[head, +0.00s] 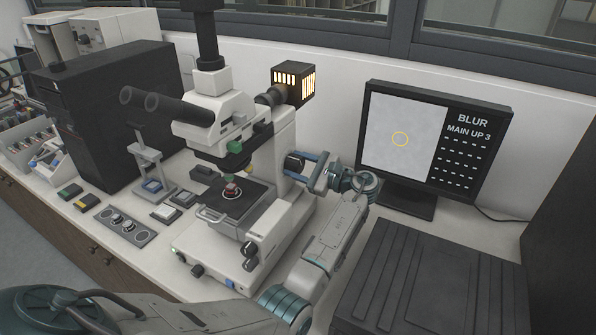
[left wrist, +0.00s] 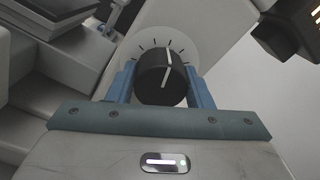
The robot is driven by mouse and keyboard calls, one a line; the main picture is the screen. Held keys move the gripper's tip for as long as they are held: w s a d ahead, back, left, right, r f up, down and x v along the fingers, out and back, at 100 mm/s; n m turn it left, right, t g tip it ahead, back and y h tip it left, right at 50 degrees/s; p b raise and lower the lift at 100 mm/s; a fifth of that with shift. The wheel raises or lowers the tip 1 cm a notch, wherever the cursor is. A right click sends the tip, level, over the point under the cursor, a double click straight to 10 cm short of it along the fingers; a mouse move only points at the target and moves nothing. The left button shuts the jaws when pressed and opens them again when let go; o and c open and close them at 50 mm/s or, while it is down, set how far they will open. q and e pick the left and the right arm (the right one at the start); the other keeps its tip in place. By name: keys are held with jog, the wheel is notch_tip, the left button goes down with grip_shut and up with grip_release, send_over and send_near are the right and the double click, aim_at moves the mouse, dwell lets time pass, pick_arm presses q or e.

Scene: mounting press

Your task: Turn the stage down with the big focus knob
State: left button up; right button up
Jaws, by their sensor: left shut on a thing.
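The big focus knob (left wrist: 157,78), black with a white line, sits on the side of the microscope stand. In the left wrist view its line points almost straight up among dark tick marks. My left gripper (head: 318,173) is shut on this knob (head: 294,163), one blue finger on each side. The monitor (head: 415,150) reads BLUR and MAIN UP 3, with a yellow circle on a pale grey picture. My right gripper is not in view.
The lit lamp housing (head: 292,83) stands above the held knob. A ribbed black box (head: 430,285) lies at the right front. Small bench devices stand left of the microscope.

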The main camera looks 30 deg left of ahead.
pick_arm(q)
jog(key=shift+n+b, duration=0.35)
jog(key=shift+n, duration=0.15)
jog(key=o, duration=1)
jog(key=shift+r, duration=0.1)
